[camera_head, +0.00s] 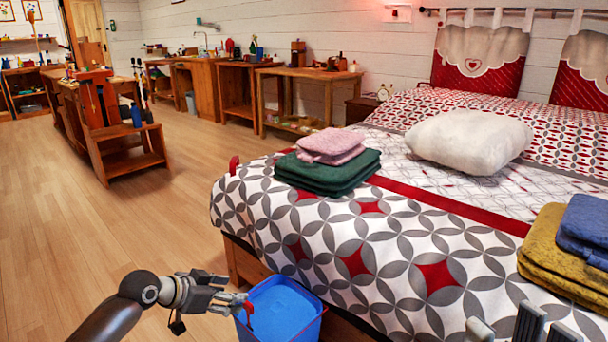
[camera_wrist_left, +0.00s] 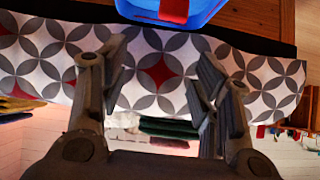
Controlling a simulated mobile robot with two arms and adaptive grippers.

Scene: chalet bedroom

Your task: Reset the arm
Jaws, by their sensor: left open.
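My left gripper (camera_head: 234,294) reaches in from the bottom left, beside the bed's near side. Its fingertips are close to the rim of a blue bin (camera_head: 285,308); I cannot tell whether they touch it. In the left wrist view, the same gripper (camera_wrist_left: 160,72) has its two fingers wide apart with nothing held between them. The bin (camera_wrist_left: 205,8) shows at the top edge there, with a red part on it. My right gripper (camera_head: 522,329) shows only as grey finger parts at the bottom right, cut off by the frame.
The bed (camera_head: 330,250) fills the right side, with green towels (camera_head: 328,175), pink towels (camera_head: 331,146), yellow towels (camera_head: 560,255), blue towels (camera_head: 585,225) and a white cushion (camera_head: 468,140). Wooden benches (camera_head: 130,150) stand at the back left. The wooden floor (camera_head: 110,235) left of the bed is clear.

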